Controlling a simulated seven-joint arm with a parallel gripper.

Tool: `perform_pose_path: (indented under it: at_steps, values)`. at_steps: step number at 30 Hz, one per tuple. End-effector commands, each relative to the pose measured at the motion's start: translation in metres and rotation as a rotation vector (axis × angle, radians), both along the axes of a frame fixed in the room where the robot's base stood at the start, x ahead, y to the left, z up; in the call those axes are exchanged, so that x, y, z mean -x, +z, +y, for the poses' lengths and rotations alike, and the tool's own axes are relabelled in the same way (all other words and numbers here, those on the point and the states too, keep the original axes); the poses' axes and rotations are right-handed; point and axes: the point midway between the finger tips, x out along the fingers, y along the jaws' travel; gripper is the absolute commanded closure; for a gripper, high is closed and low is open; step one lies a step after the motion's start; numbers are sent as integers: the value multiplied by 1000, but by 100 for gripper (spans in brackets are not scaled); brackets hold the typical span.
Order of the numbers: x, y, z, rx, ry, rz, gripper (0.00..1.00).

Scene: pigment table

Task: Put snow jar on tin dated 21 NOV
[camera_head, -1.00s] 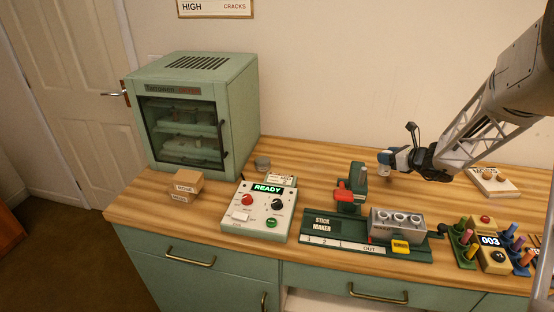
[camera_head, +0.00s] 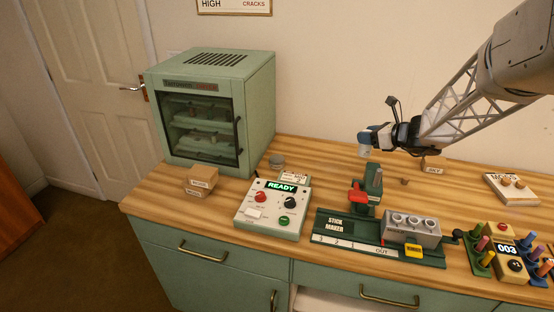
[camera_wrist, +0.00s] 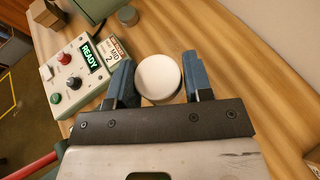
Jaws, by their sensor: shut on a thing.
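My gripper (camera_head: 368,143) is shut on a small jar with a plain white round lid (camera_wrist: 158,78). The jar hangs between the blue fingers, and its pale lower part (camera_head: 364,152) shows in the head view, held above the table behind the stick maker. No writing on the jar is readable. A small round grey tin (camera_head: 276,161) stands on the table right of the green cabinet; it also shows at the top of the wrist view (camera_wrist: 127,15). I cannot read a date on it.
A control box reading READY (camera_head: 273,207) stands in front of the tin, with a small card (camera_head: 294,177) behind it. Tan boxes (camera_head: 201,181) lie by the cabinet (camera_head: 213,110). The stick maker (camera_head: 335,225) is at front. Bare wood lies between tin and gripper.

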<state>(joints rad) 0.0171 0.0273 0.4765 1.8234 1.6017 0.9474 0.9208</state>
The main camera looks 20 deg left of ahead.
Motion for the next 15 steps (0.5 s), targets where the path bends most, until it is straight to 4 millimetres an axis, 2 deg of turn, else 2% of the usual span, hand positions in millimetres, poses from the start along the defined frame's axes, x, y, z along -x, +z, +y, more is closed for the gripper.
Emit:
perform_pose_path:
  at_steps: [1, 3, 15]
  values:
    - [4, 1, 16, -1, 25, 0, 89]
    - [9, 1, 35, -2, 55, 2, 89]
    - [48, 0, 140, -7, 228, 15, 89]
